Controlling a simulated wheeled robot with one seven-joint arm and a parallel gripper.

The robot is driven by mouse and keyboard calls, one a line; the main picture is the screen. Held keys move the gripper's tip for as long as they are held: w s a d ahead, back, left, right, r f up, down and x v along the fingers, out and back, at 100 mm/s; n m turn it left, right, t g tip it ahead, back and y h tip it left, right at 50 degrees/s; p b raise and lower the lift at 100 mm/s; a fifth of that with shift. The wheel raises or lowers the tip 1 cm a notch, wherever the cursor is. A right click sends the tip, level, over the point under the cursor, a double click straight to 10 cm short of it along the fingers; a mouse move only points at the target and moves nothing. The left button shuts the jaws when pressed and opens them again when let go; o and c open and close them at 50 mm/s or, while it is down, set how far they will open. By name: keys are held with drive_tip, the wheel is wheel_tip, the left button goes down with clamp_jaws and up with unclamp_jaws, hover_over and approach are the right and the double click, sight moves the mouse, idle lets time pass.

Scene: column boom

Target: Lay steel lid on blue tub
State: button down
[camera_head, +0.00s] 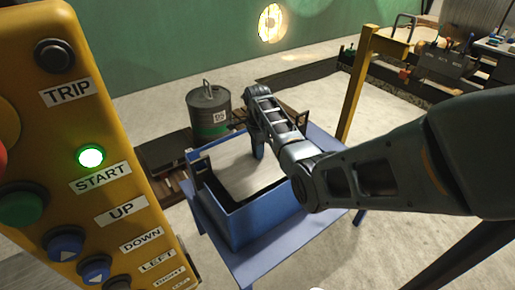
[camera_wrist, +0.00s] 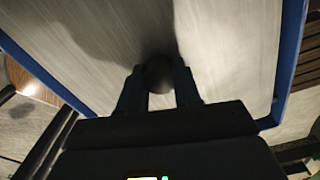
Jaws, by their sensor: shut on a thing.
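The blue tub (camera_head: 240,225) stands on a blue table in the middle of the head view. The grey steel lid (camera_head: 238,172) lies over the tub's opening, with a dark gap showing along its near edge. The lid fills much of the wrist view (camera_wrist: 225,50), with the tub's blue rim (camera_wrist: 290,50) along the right. My gripper (camera_wrist: 160,80) is shut on a dark round knob on the lid. In the head view my gripper (camera_head: 258,150) is at the lid's far right part. My arm hides the tub's right side. I cannot tell whether the lid touches the rim all round.
A yellow control box (camera_head: 85,140) with buttons and a lit green lamp fills the left. A green drum (camera_head: 209,112) stands behind the tub. The blue table (camera_head: 262,262) has a narrow bare strip in front. A yellow post (camera_head: 357,85) stands to the right.

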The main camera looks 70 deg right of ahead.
drive_tip(key=shift+f, duration=0.1)
drive_tip(key=c, duration=0.7)
unclamp_jaws()
drive_tip(key=shift+c, duration=0.2)
drive_tip(key=shift+o, duration=0.2)
drive_tip(key=shift+f, duration=0.2)
wheel_tip(320, 180, up, 8)
drive_tip(key=shift+r, duration=0.1)
